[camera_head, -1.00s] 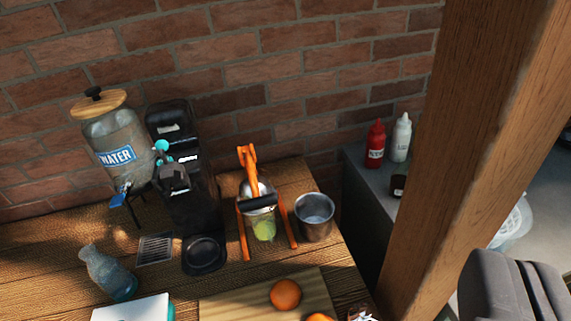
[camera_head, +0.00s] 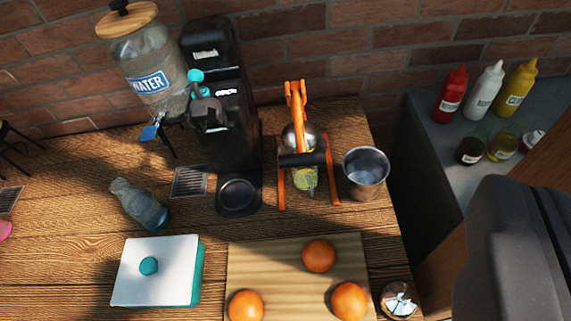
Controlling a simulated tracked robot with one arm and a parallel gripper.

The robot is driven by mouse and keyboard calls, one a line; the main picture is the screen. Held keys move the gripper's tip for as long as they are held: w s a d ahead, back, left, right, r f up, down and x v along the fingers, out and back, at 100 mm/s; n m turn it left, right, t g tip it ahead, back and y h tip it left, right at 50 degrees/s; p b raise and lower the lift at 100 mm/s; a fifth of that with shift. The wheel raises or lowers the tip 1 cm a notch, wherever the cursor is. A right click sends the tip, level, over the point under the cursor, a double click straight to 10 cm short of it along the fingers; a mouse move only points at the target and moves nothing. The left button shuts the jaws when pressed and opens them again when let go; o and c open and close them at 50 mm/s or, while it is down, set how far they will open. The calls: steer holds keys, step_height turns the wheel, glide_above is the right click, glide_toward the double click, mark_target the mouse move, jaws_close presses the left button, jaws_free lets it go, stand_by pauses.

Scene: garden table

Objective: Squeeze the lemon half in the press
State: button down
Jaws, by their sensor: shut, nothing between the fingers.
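The press (camera_head: 300,136) stands on the wooden table in the upper middle of the view. It has an orange frame, a metal cup, a black bar across the front and an orange lever that points up and back. A clear glass (camera_head: 304,180) with something yellow-green in it stands under the press, between its orange legs. I cannot make out a lemon half; the inside of the metal cup is mostly hidden. No gripper fingers are visible. A dark grey part of my own body fills the lower right.
A metal cup (camera_head: 365,175) stands close right of the press. A black coffee machine (camera_head: 222,100) and a water dispenser (camera_head: 152,75) stand left. A cutting board (camera_head: 270,270) with oranges (camera_head: 319,255), a white-topped box (camera_head: 160,255) and a blue bottle (camera_head: 140,205) are nearer. Sauce bottles (camera_head: 484,90) stand right.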

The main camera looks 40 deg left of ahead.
steer(key=w+a+f+n+g+y+p, duration=0.2)
steer(key=w+a+f+n+g+p, duration=0.1)
steer(key=w+a+f+p, duration=0.3)
steer(key=n+g+y+p, duration=0.1)
steer(key=n+g+p, duration=0.15)
steer(key=p, duration=0.65)
glide_above(302, 149)
steer(key=s+d, duration=0.2)
steer(key=s, duration=0.1)
step_height(302, 149, down, 14)
step_height(302, 149, down, 4)
steer(key=shift+r+y+p, duration=0.25)
steer(key=shift+y+p, duration=0.05)
steer(key=shift+p, duration=0.4)
